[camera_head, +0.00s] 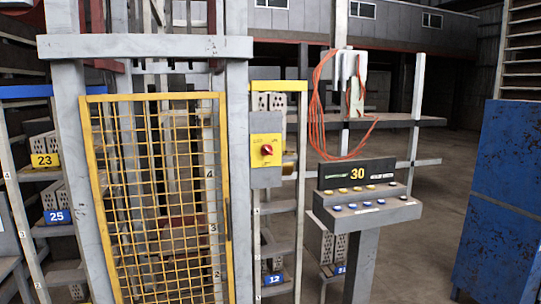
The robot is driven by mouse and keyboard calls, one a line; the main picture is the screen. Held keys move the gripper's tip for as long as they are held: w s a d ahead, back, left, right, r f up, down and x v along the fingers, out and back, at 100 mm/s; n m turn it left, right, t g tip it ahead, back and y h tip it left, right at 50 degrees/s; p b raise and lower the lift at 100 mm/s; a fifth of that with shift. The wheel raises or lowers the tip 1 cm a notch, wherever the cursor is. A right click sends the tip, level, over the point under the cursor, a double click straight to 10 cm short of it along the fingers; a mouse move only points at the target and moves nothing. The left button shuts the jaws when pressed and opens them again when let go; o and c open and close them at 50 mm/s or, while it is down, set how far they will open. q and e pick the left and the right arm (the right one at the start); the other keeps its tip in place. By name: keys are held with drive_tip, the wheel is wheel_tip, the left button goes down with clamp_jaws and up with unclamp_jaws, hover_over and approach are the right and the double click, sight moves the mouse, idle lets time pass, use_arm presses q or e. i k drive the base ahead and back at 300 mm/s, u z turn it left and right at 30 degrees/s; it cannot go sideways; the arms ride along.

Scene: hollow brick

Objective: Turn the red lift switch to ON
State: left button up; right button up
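The red lift switch (266,150) is a small red rotary knob on a yellow plate (258,158). The plate is on a grey box (266,178) mounted on the post just right of the yellow mesh gate. The knob's ON or OFF position is too small to read. Neither of my grippers is in view.
A yellow mesh gate (228,215) in a grey frame stands left of the switch. A grey console (366,212) marked 30, with several buttons, stands to the right, with orange cables (318,110) above it. A blue panel (505,170) is at far right. Open floor (425,240) lies between.

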sight(266, 150)
drive_tip(key=i, duration=1.6)
drive_tip(key=u, duration=0.85)
drive_tip(key=k, duration=0.9)
drive_tip(key=u, duration=0.15)
drive_tip(key=i, duration=0.9)
drive_tip(key=z, duration=0.05)
